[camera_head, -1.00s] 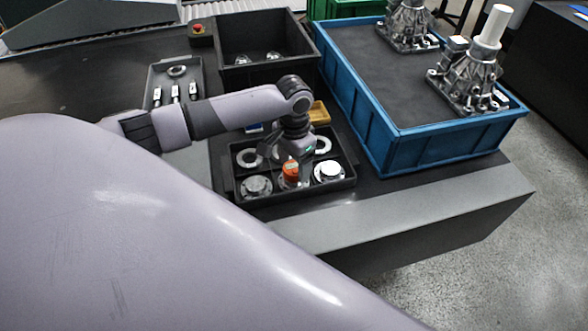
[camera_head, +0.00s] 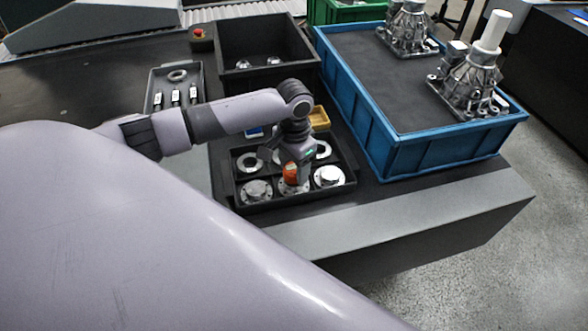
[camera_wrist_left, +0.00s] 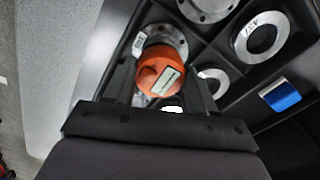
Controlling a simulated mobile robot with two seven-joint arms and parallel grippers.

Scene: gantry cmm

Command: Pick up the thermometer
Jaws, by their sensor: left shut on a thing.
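The thermometer (camera_head: 291,174), an orange rounded body, is at the front middle of a black divided tray (camera_head: 252,203), between two metal flanged parts. In the left wrist view the orange body (camera_wrist_left: 158,72) shows a pale label or display on its side. My left gripper (camera_head: 293,166) points down at it from above, with a finger on each side, and is shut on it. I cannot tell whether its base is clear of the tray. My right gripper is not in view.
Metal flanges (camera_head: 329,175) and rings (camera_head: 247,161) fill tray compartments around it. Behind stand a small yellow bin (camera_head: 319,117) and a black bin (camera_head: 262,80). A blue crate (camera_head: 433,147) with castings is close on the right. A tool tray (camera_head: 175,78) lies left.

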